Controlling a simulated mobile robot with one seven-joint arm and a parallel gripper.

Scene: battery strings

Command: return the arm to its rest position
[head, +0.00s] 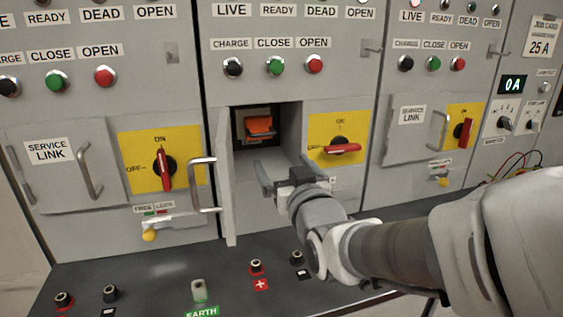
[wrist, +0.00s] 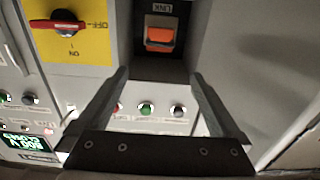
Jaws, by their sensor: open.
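My gripper (head: 286,176) is open and empty, in front of the open service link recess (head: 240,150) of the middle cabinet. In the wrist view its two fingers (wrist: 160,76) stand wide apart with nothing between them. An orange link block (head: 261,128) sits at the back of the recess; it also shows in the wrist view (wrist: 161,38), apart from the fingers. The recess door (head: 226,190) is swung open to the left, its handle (head: 204,184) left of my gripper. My arm reaches in from the lower right.
The middle red switch handle (head: 342,149) lies horizontal, close right of my gripper. The left switch handle (head: 165,170) is upright. A dark ledge (head: 160,270) with several terminals runs below. The closed right service link door (head: 408,140) has a protruding handle.

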